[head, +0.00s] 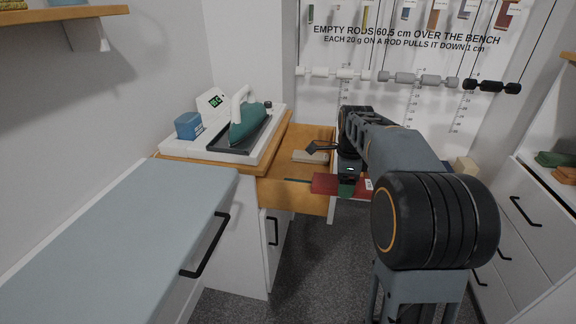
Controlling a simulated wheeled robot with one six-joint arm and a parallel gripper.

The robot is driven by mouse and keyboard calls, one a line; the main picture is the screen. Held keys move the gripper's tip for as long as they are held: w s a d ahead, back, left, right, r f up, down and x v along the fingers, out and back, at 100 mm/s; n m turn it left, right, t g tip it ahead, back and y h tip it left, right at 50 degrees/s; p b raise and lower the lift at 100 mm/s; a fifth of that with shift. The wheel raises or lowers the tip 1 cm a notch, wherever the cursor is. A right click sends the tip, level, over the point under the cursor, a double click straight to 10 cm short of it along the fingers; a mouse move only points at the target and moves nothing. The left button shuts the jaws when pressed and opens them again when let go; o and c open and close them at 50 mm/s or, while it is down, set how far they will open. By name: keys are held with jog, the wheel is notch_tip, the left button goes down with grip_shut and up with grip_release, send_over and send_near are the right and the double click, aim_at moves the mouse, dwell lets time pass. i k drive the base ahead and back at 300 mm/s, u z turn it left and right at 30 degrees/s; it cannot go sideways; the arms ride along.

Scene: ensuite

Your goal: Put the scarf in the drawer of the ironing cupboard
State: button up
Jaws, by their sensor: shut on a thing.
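My arm hides part of the drawer front.
A teal iron (248,122) and a blue box (188,126) stand on the cupboard top. A pale blue-topped bench (130,235) is at left, white drawers (520,215) at right.

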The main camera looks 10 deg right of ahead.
aim_at(308, 174)
jog(key=i, duration=1.05)
jog(key=z, duration=0.05)
